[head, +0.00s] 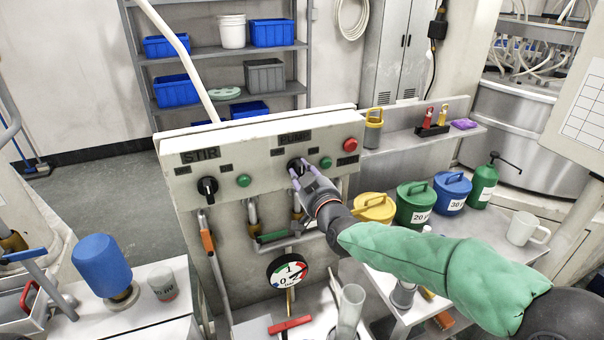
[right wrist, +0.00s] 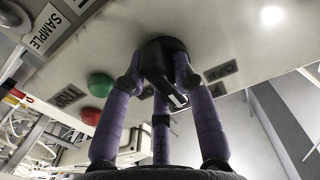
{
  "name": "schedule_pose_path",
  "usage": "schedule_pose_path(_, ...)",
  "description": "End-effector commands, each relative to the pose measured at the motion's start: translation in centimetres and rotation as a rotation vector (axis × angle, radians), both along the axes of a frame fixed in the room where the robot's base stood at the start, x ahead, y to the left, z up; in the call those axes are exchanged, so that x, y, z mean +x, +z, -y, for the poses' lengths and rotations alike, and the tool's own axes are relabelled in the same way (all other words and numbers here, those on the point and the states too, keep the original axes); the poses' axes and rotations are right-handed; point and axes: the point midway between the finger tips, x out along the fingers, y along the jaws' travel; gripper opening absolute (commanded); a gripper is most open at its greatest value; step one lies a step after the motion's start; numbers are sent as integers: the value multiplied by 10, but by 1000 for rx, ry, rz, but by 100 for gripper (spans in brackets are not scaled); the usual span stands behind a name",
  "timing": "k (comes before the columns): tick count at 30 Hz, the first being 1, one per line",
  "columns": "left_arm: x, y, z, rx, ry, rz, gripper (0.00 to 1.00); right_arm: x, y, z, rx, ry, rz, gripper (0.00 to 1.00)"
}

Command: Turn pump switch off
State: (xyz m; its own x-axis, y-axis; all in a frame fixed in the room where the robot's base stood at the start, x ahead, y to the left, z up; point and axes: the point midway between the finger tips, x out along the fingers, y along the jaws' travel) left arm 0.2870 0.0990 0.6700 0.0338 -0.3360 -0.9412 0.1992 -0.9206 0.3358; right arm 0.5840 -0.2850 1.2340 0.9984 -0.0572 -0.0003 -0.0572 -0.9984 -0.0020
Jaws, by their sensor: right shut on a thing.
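The pump switch (head: 293,164) is a black rotary knob under the PUMP label (head: 295,138) on the sloped beige control panel (head: 240,150). My right gripper (head: 302,173), with purple fingers, is shut on it and partly covers it in the head view. In the right wrist view, the black knob (right wrist: 163,62) sits between the fingers of the right gripper (right wrist: 160,85), and a white mark shows on it. The exact knob angle is hard to read in the head view. My left gripper is not in view.
The STIR knob (head: 207,186) and a green button (head: 243,181) are left on the panel. Another green button (head: 326,163) and a red button (head: 350,144) are right of the pump switch. Lidded yellow (head: 374,208), green (head: 415,207) and blue (head: 452,193) containers stand near my right arm.

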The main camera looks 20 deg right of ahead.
Motion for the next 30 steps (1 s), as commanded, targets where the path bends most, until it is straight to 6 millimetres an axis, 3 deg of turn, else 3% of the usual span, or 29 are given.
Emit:
schedule_pose_path(15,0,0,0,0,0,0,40,0,0,0,-19,0,-2,0)
schedule_pose_path(16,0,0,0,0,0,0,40,0,0,0,-19,0,-2,36)
schedule_pose_path(18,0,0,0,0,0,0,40,0,0,0,-19,1,-2,52)
schedule_pose_path(30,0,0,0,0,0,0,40,-3,1,0,-17,0,0,52)
